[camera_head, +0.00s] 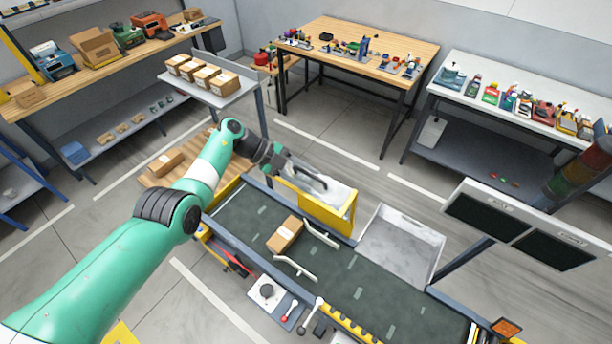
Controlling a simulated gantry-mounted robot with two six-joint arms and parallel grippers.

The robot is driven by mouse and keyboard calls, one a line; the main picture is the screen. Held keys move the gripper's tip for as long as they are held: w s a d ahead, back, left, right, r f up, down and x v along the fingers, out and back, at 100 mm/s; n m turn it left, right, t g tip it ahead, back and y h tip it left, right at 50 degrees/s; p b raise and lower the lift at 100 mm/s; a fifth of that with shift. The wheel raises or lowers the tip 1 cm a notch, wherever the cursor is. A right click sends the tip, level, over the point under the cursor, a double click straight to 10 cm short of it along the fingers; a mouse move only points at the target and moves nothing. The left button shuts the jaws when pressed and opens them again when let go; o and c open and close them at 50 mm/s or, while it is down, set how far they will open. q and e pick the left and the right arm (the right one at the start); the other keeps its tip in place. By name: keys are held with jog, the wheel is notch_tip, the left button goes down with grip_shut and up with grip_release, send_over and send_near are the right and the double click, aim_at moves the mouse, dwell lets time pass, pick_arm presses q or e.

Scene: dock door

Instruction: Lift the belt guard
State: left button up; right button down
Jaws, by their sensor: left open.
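The belt guard (327,208) is a yellow box-like cover with a pale top and a dark handle on it. It stands at the far edge of the conveyor, in the middle of the picture. My left gripper (286,168) is at the guard's left end, close to the dark handle (313,179). It is open and appears empty; whether it touches the handle I cannot tell. My right gripper is not in view.
The dark conveyor belt (352,282) carries a brown carton (286,234) between white guide arms. A grey metal tray (401,243) is right of the guard. A control panel (275,297) is at the near side. Twin screens (521,226) stand at right.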

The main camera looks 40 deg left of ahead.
pick_arm(q)
jog(key=p+v, duration=0.1)
jog(key=v, duration=0.5)
jog(key=shift+a+r+p, duration=0.2)
jog(key=shift+p, duration=0.1)
jog(key=v, duration=0.5)
jog(key=shift+s, duration=0.15)
